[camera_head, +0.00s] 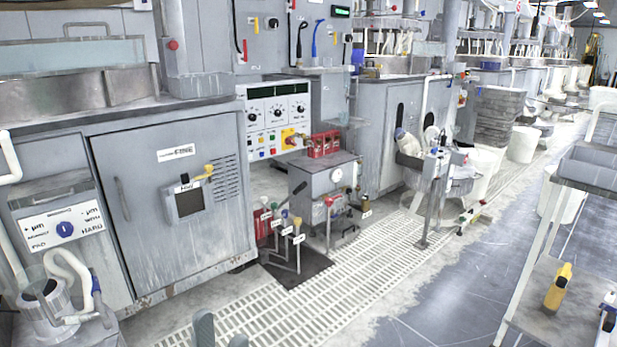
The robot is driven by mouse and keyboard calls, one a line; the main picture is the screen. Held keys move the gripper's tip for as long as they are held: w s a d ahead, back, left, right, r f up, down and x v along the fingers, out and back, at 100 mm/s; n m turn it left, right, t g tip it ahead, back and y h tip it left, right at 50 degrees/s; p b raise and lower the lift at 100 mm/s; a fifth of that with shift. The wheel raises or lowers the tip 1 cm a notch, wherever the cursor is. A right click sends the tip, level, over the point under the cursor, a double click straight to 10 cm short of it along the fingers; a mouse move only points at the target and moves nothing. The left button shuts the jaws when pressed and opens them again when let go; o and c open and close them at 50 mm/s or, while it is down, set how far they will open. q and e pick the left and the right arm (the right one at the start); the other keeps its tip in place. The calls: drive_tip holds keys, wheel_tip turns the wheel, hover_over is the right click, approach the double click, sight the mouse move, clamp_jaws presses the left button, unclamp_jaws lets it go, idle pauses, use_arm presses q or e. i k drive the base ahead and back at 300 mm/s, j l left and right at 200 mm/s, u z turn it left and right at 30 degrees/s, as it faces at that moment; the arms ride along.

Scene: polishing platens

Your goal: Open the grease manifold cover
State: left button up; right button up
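No part carries a label I can read as grease manifold, so I cannot tell which cover is meant. A grey box with a round gauge (325,183) stands low in the middle, with red-handled valves and labelled levers (297,238) in front. A large grey cabinet door (150,235) at the left appears shut. My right gripper is not in view.
A white control panel (276,117) with dials hangs above the box. A dark mat (296,270) lies under the levers. White floor grating (335,290) runs along the machines. A cart (560,310) with a yellow item stands at right. The blue-grey floor (450,300) between is open.

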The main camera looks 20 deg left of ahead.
sight(48, 189)
drive_tip(key=i+u, duration=0.3)
drive_tip(key=u, duration=0.15)
drive_tip(key=i+l+u, duration=0.15)
drive_tip(key=i+u, duration=0.15)
drive_tip(key=u, duration=0.2)
drive_tip(key=i+l+u, duration=0.25)
drive_tip(key=u, duration=0.2)
drive_tip(key=i+l+u, duration=0.25)
drive_tip(key=u, duration=0.25)
drive_tip(key=i+l+u, duration=0.35)
drive_tip(key=l+u, duration=0.4)
drive_tip(key=l, duration=0.2)
drive_tip(key=i+l+u, duration=0.1)
drive_tip(key=l+u, duration=0.25)
drive_tip(key=l, duration=0.25)
drive_tip(key=l+u, duration=0.4)
drive_tip(key=l, duration=0.15)
